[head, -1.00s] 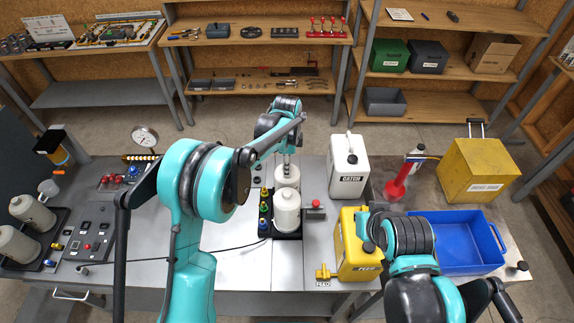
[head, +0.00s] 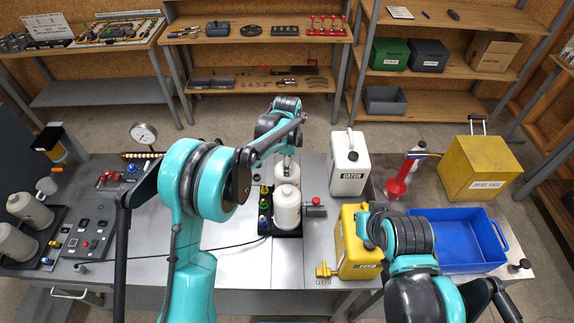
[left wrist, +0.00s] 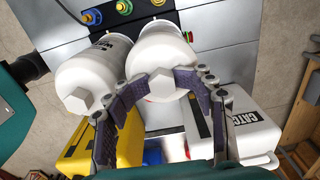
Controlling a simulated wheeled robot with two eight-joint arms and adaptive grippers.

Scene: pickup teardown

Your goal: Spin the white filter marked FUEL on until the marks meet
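Two white filters stand on the dark block in the head view, a nearer one (head: 287,208) and a farther one (head: 287,174). My left gripper (head: 286,157) is over the farther filter. In the left wrist view the farther filter (left wrist: 162,50) has a hex end (left wrist: 162,83), and the fingertips of my left gripper (left wrist: 162,86) close in on both sides of it, seeming to touch. The other filter (left wrist: 90,70) is beside it, its printed label only partly readable. No FUEL lettering or alignment marks are readable.
A white CATCH can (head: 348,165) and a yellow FEED can (head: 352,262) stand to the right. Two spare white canisters (head: 30,210) are at left.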

